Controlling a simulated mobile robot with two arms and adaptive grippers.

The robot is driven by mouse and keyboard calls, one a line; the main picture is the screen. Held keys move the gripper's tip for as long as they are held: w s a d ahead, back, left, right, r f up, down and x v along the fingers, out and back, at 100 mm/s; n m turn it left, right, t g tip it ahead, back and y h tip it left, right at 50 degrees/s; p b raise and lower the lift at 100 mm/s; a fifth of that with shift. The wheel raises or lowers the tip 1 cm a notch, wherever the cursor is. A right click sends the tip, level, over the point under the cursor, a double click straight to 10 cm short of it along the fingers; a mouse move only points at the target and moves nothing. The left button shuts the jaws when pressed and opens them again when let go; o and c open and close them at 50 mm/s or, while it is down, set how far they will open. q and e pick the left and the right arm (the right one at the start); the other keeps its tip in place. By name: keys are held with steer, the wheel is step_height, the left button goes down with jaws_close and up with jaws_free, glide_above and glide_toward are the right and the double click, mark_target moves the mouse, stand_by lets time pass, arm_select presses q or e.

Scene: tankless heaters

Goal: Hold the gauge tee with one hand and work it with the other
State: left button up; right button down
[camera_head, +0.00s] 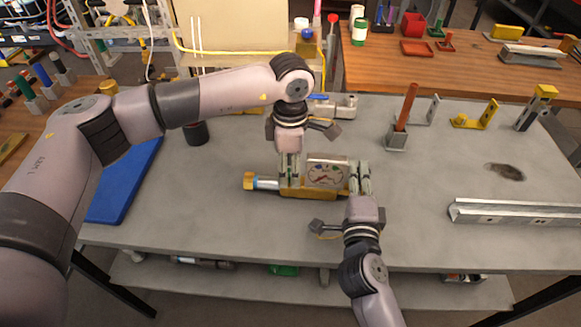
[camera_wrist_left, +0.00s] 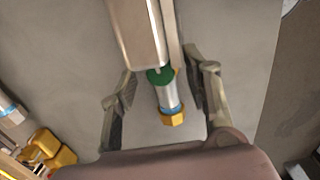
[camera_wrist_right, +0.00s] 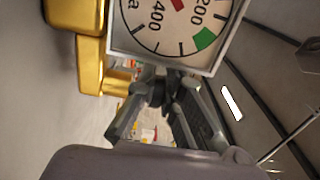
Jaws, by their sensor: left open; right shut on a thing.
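The gauge tee lies on the grey workbench in the head view, with a square white-faced gauge (camera_head: 326,174), a brass-yellow body (camera_head: 308,194) and a silver and blue stem ending in a yellow hex nut (camera_head: 249,181). My left gripper (camera_head: 289,182) points down at the tee, left of the gauge. In the left wrist view its open fingers stand either side of the stem, with a green ring (camera_wrist_left: 160,76) and the hex nut (camera_wrist_left: 172,118) between them. My right gripper (camera_head: 360,172) is shut on the gauge tee at its right end; its exact contact is partly hidden.
A blue mat (camera_head: 126,180) lies at left on the grey workbench (camera_head: 420,205). A metal channel (camera_head: 515,212) lies at right. A red-brown rod in a block (camera_head: 405,115) and yellow brackets (camera_head: 476,115) stand behind. Bare bench lies right of the tee.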

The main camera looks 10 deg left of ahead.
arm_select(q)
steer(key=shift+f, duration=0.3)
steer(key=shift+c, duration=0.5)
jaws_close()
